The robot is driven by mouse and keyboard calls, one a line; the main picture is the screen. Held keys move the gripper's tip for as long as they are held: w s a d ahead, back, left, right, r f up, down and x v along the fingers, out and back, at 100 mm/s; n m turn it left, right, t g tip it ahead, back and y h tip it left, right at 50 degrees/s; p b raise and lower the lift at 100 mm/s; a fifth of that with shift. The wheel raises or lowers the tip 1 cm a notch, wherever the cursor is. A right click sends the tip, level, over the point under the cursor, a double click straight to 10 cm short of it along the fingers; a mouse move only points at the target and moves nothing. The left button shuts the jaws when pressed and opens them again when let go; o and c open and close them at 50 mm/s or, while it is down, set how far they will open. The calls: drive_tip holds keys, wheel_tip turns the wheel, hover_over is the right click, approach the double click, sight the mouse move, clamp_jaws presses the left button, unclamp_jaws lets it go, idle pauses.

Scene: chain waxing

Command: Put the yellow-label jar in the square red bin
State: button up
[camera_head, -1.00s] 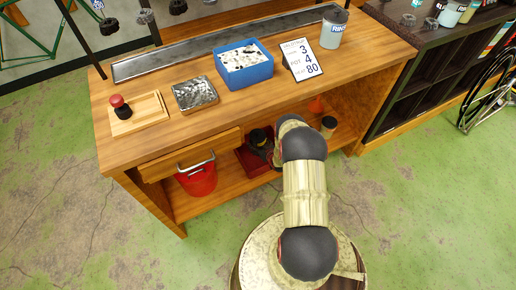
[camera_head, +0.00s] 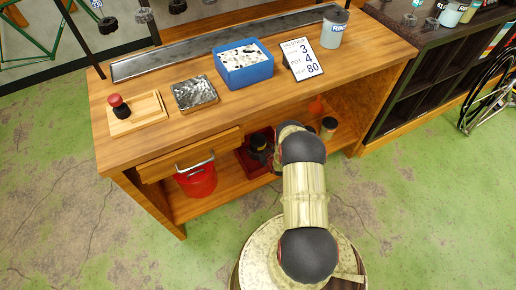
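The square red bin (camera_head: 243,163) sits on the lower shelf of the wooden bench, partly hidden by my arm. A small dark round thing (camera_head: 258,142) shows over the bin; I cannot tell whether it is a jar or part of my gripper. My gripper (camera_head: 268,156) is at the bin's right side, mostly hidden behind my arm, and its fingers cannot be made out. A jar with a dark lid and a tan-yellow side (camera_head: 328,128) stands upright on the same shelf, to the right of my arm. Its label is too small to read.
A round red bucket (camera_head: 198,180) with a handle is left of the bin, under a wooden drawer (camera_head: 190,157). An orange cone (camera_head: 316,106) stands behind the jar. The bench top (camera_head: 130,148) overhangs the shelf. It holds a blue tub (camera_head: 245,72), metal tray and number sign.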

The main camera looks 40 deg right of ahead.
drive_tip(key=shift+r, duration=0.1)
drive_tip(key=shift+s+r, duration=0.2)
drive_tip(key=p+v, duration=0.4)
drive_tip(key=v, duration=0.7)
drive_tip(key=shift+s+p, duration=0.3)
drive_tip(key=shift+p, duration=0.05)
drive_tip(key=shift+a, duration=0.15)
